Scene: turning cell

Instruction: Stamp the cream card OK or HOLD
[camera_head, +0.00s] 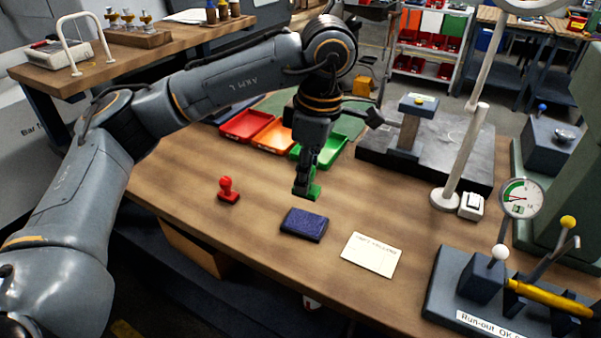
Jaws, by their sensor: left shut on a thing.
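My left gripper (306,174) is shut on a green stamp (311,191) and holds it above the wooden bench, just behind the dark blue ink pad (304,225). The gripper fingers hide part of the stamp. A red stamp (228,192) stands upright on the bench to the left of the pad. The cream card (371,255) lies flat to the right of the pad, with a line of faint writing near its top edge; I see no stamp mark on it. My right gripper is out of view.
Red, orange and green trays (247,125) lie behind the gripper. A dark surface plate (445,155) with a gauge stand is at the back right. A dial gauge (520,198) stands above a fixture labelled "Run-out OK" (487,325); its needle is too small to read surely.

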